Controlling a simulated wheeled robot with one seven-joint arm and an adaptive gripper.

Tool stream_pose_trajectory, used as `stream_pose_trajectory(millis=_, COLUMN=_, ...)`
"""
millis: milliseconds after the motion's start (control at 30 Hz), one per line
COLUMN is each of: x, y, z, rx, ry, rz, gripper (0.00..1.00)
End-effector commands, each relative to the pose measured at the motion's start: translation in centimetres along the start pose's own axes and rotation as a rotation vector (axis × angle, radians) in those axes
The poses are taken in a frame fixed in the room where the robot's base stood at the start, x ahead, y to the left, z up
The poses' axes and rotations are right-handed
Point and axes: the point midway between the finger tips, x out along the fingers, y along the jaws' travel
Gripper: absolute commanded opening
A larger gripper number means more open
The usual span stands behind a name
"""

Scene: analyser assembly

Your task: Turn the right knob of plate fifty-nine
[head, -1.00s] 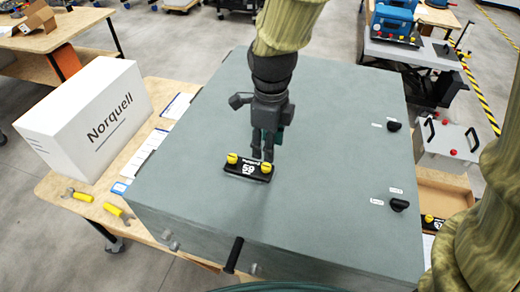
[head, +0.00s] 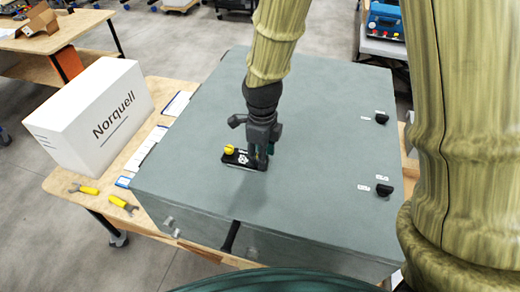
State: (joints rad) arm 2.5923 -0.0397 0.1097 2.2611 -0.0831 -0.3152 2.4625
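Plate fifty-nine (head: 238,161) is a small black plate with white markings, lying on the large grey box top. Its left yellow knob (head: 229,149) shows clear. Its right knob is hidden behind my gripper. My gripper (head: 261,163) points down at the plate's right end, with its fingertips at about the place of the right knob. I cannot tell whether the fingers touch the knob or are closed on it.
The grey box top (head: 310,110) is mostly bare around the plate. Two black knobs (head: 381,118) (head: 384,190) sit near its right edge. A white Norquell box (head: 95,115) and yellow-handled tools (head: 85,189) are on the wooden table at left.

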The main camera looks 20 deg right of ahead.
Motion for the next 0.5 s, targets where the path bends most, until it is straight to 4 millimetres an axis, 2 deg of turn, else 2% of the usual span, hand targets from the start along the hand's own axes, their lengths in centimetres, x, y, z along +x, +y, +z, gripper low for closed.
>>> stream_pose_trajectory(millis=200, x=0.6, y=-1.1, z=1.0, rx=-0.001, ry=0.008, rz=0.011, gripper=0.44)
stream_pose_trajectory(millis=433, x=0.8, y=-1.4, z=1.1, rx=0.002, ry=0.009, rz=0.012, gripper=0.03)
stream_pose_trajectory(millis=500, x=0.7, y=-1.4, z=1.0, rx=0.002, ry=0.008, rz=0.01, gripper=0.0)
